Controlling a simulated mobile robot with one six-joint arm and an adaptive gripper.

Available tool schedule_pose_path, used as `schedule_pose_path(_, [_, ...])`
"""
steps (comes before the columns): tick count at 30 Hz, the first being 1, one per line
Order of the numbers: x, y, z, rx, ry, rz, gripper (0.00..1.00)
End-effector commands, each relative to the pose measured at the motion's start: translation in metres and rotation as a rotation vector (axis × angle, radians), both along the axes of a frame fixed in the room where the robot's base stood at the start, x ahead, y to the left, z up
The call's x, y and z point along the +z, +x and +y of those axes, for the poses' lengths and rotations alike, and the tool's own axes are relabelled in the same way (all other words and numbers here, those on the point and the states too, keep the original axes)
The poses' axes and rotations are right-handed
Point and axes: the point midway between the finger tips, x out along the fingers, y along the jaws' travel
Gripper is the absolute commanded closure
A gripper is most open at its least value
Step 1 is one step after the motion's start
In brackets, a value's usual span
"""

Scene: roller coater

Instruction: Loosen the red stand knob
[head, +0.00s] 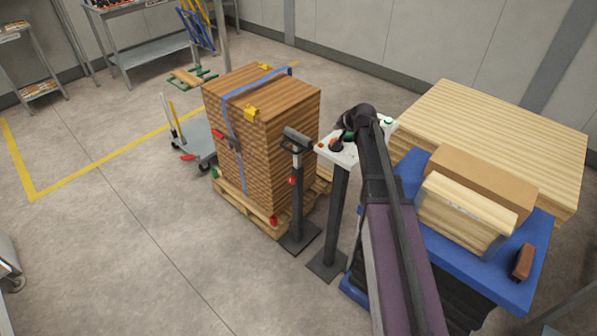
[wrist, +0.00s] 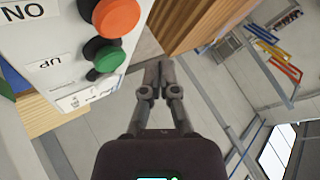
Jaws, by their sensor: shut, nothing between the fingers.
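The red stand knob (head: 292,180) is on the upright of a dark post stand (head: 297,205) in front of the wood stack in the head view. The stand carries a dark angled head (head: 297,140). I cannot make out the knob in the wrist view. My gripper (wrist: 157,79) is shut and empty in the wrist view, its fingers together beside the control box. In the head view my wrist is over the control box, right of the stand and above the knob, clearly apart from it; the fingertips are hard to make out there.
The white control box (head: 345,153) stands on its own post close to the right. Its orange button (wrist: 117,17) and green button (wrist: 109,58) are just left of my fingers. A strapped wood stack (head: 240,150) on a pallet is behind the stand. Floor in front is clear.

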Motion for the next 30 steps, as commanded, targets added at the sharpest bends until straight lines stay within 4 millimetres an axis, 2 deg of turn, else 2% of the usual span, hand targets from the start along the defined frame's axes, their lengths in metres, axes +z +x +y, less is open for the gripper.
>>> schedule_pose_path(5, [-0.007,-0.025,0.006,0.035,-0.032,0.045,1.00])
schedule_pose_path(8, [-0.014,-0.052,0.012,0.075,-0.071,0.096,1.00])
schedule_pose_path(11, [-0.024,-0.090,0.017,0.128,-0.125,0.172,1.00])
schedule_pose_path(21, [-0.052,-0.245,0.023,0.321,-0.334,0.492,1.00])
schedule_pose_path(25, [-0.055,-0.288,0.020,0.368,-0.389,0.591,1.00])
schedule_pose_path(27, [-0.055,-0.304,0.018,0.383,-0.410,0.628,1.00])
schedule_pose_path(30, [-0.056,-0.317,0.016,0.397,-0.427,0.661,1.00])
